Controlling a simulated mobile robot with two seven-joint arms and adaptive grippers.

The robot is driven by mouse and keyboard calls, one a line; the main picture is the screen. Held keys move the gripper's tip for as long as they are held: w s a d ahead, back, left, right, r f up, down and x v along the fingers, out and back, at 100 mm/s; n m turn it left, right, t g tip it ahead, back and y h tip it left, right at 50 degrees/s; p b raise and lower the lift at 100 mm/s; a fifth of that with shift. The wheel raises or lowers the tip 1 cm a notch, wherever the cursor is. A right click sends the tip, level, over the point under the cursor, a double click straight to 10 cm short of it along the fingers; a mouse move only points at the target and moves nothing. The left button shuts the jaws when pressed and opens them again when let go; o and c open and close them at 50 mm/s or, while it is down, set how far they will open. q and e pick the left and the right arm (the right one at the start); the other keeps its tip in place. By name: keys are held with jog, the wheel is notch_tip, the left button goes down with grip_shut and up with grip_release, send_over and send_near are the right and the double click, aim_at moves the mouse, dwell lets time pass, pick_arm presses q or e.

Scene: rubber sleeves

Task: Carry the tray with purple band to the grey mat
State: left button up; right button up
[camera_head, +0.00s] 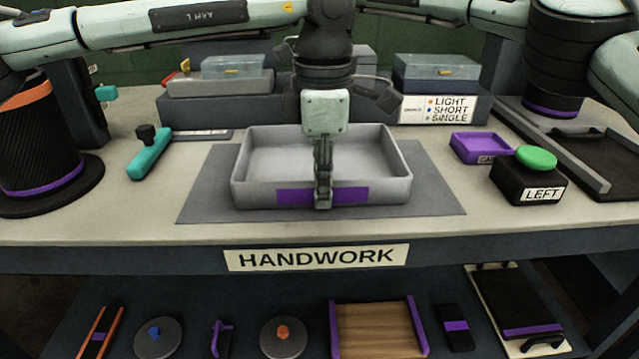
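The light grey tray with the purple band (400,185) is in the middle of the table, upright and empty. Its purple band (295,196) is on the near wall. The tray's outline lies within the grey mat (440,195); I cannot tell whether its base touches the mat. My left gripper (323,190) points down at the middle of the near wall. One finger covers part of the band, with its tip near the wall's lower edge. The fingers line up from this view, so whether they pinch the wall is hidden. My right gripper cannot be made out.
A teal-handled tool (150,155) lies left of the mat. A small purple tray (480,148) and a black box with a green button (537,158) stand at right. Lidded boxes (435,72) stand on a raised ledge behind. Several items fill the lower shelf.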

pick_arm(q)
jog(key=o, duration=0.4)
jog(key=shift+r, duration=0.1)
pick_arm(e)
jog(key=o, duration=0.4)
jog(key=shift+r, duration=0.15)
pick_arm(q)
notch_tip(320, 180, up, 12)
pick_arm(e)
jog(key=r, duration=0.4)
jog(key=d+r, duration=0.1)
jog(key=r, duration=0.7)
jog(key=shift+d, duration=0.4)
jog(key=shift+f, duration=0.1)
